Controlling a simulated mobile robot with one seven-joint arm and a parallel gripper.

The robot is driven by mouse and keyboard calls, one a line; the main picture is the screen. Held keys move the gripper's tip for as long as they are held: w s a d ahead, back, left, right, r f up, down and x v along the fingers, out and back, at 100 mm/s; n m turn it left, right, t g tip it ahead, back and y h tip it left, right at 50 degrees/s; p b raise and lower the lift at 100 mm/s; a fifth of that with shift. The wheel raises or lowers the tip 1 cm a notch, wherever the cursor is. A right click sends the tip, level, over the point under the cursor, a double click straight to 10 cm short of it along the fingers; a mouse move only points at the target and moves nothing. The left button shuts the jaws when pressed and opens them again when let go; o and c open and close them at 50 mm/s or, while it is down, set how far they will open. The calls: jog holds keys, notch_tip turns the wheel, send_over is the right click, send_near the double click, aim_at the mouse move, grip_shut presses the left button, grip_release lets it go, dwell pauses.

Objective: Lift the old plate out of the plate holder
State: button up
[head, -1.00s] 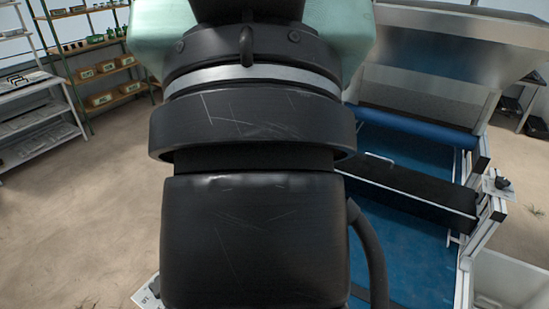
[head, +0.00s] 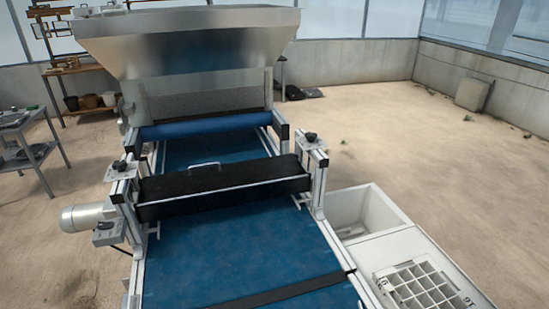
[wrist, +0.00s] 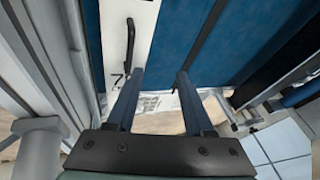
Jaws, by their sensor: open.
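In the head view the seeder's blue belt (head: 235,250) passes under a black crosswise housing (head: 225,187) with a small silver handle (head: 204,165). I cannot tell whether this housing is the plate holder, and no plate is plain to see in the head view. In the wrist view my gripper (wrist: 161,73) is open and empty, its two fingers well apart. A white panel (wrist: 117,28) with a dark bar-like handle and a black mark like a 7 shows past the left finger; it may be the old plate. It looks apart from the fingers. My arm is out of the head view.
A metal hopper (head: 185,50) stands over the far end of the belt. A motor (head: 85,217) sticks out at the left. At the right, a white bin (head: 365,212) and a white grid insert (head: 425,287) stand beside the frame.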

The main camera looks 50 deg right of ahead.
jog(key=s+d+f, duration=0.1)
jog(key=f, duration=0.1)
jog(key=s+d+f+m+g+p, duration=0.1)
jog(key=s+f, duration=0.1)
jog(key=f, duration=0.1)
jog(key=s+d+f+m+g, duration=0.1)
jog(key=f, duration=0.2)
jog(key=shift+s+d+f, duration=0.1)
jog(key=shift+s, duration=0.2)
jog(key=shift+a+p+x, duration=0.15)
jog(key=shift+p+x, duration=0.35)
jog(key=shift+x, duration=1)
jog(key=shift+a+p+x, duration=0.1)
jog(key=shift+p+x, duration=0.4)
jog(key=shift+x, duration=1)
jog(key=shift+w+f, duration=0.15)
jog(key=shift+w, duration=0.05)
jog(key=shift+c, duration=0.2)
grip_shut()
jog(key=shift+w, duration=0.1)
